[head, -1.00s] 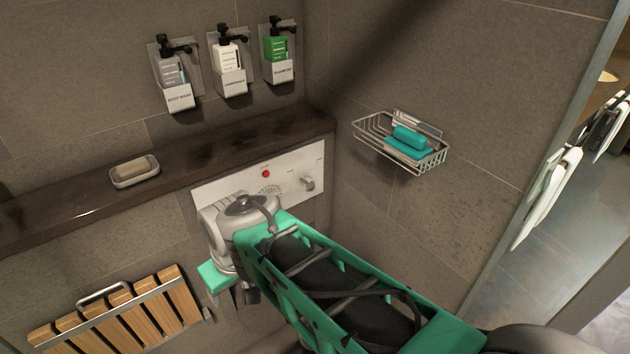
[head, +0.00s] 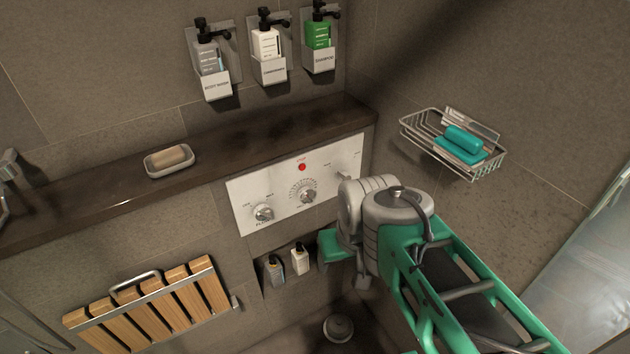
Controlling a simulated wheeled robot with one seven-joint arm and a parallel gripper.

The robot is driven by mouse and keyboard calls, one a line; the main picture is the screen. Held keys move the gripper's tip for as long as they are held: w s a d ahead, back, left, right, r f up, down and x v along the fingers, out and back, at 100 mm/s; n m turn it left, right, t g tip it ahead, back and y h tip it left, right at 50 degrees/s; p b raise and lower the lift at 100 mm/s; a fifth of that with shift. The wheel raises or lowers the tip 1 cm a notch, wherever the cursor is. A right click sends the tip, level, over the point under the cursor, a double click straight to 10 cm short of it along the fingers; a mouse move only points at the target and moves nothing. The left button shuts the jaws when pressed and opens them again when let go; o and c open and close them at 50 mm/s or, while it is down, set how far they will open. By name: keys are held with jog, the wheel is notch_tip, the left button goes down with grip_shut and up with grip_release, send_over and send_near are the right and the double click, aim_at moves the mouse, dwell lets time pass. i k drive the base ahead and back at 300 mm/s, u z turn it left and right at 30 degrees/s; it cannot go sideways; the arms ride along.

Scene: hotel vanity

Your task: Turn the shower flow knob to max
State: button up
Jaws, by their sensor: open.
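The white shower control panel (head: 240,196) is on the back wall below the dark ledge. Its left knob (head: 263,212) has small OFF and MAX style markings above it and looks like the flow knob; the lettering below it is too small to read surely. A middle knob (head: 307,196) sits in a ring of dial marks, under a red button (head: 302,167). My gripper (head: 344,262) is in front of and below the panel's right end, mostly hidden by my wrist. It is open, empty and apart from the knobs.
Three dispensers (head: 268,70) hang above the ledge (head: 110,192), which carries a soap dish (head: 170,170). A wire basket (head: 477,160) is on the right wall. A folded wooden seat (head: 150,305) is at lower left. Small bottles (head: 300,259) stand in a niche below the panel.

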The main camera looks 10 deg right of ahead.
aim_at(262, 211)
jog(key=z, duration=0.55)
jog(key=k, duration=1.2)
jog(key=u, duration=0.75)
jog(key=i, duration=1)
jog(key=u, duration=0.95)
